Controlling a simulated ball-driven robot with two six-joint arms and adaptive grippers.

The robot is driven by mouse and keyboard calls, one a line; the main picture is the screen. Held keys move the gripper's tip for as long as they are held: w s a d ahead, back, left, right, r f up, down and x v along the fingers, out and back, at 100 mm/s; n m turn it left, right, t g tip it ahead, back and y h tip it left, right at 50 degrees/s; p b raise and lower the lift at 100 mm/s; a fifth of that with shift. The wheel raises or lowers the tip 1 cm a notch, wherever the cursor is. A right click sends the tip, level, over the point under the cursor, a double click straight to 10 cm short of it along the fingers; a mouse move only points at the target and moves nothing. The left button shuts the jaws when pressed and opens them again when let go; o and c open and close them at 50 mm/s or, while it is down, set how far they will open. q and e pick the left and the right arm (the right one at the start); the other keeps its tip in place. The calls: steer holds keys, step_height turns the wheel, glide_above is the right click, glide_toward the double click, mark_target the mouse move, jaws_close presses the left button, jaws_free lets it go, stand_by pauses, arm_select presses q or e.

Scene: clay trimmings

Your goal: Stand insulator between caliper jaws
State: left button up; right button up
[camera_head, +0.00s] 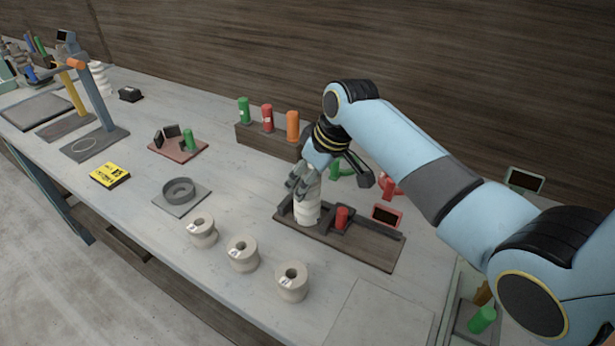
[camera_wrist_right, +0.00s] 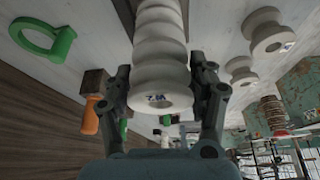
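The white ribbed insulator (camera_head: 307,209) is upright over the left part of a dark caliper board (camera_head: 365,249), at its dark jaws (camera_head: 327,209). Whether its foot touches the board, and its exact clearance to each jaw, I cannot tell. My right gripper (camera_head: 305,182) is above it with its fingers around its upper part. In the right wrist view the insulator (camera_wrist_right: 160,45) runs between the two fingers (camera_wrist_right: 162,85), its marked end towards the camera. The fingers appear to press its sides. My left gripper is not in view.
A red cylinder (camera_head: 342,217) and a small red-framed display (camera_head: 387,216) are on the caliper board. Three pale spools (camera_head: 243,253) stand in front. A wooden block (camera_head: 262,142) with coloured cylinders is behind. The tabletop's front right is clear.

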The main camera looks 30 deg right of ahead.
steer(key=o, duration=0.4)
steer(key=v, duration=1.2)
steer(key=shift+r, duration=0.15)
